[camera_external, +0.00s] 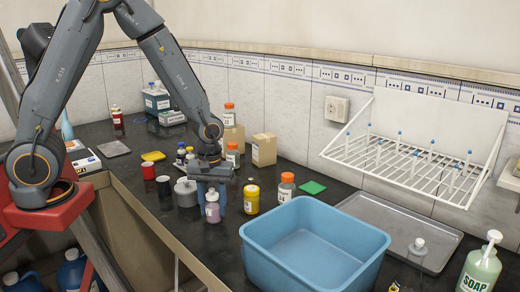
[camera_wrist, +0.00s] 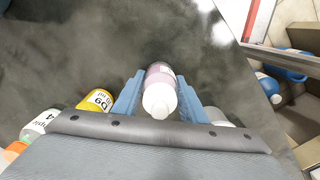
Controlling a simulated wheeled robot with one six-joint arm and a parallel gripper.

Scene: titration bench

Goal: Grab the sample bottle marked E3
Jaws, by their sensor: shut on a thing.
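A small bottle with a white cap and a pale pink-purple body (camera_external: 212,208) stands upright between the blue fingers of my gripper (camera_external: 213,198). In the wrist view the same bottle (camera_wrist: 160,88) shows between the two fingers of my gripper (camera_wrist: 160,97), which are shut on it. Its marking cannot be read in either view, so I cannot tell whether it is E3. A yellow bottle (camera_external: 251,198) stands just right of my gripper; in the wrist view its label reads D9 (camera_wrist: 97,101).
A blue basin (camera_external: 312,215), a metal tray (camera_external: 400,231) and a soap bottle (camera_external: 480,266) are at the right. An orange-capped bottle (camera_external: 287,188) stands behind the basin. Several jars, including a grey one (camera_external: 186,192), crowd left of my gripper. The bench's front edge is close by.

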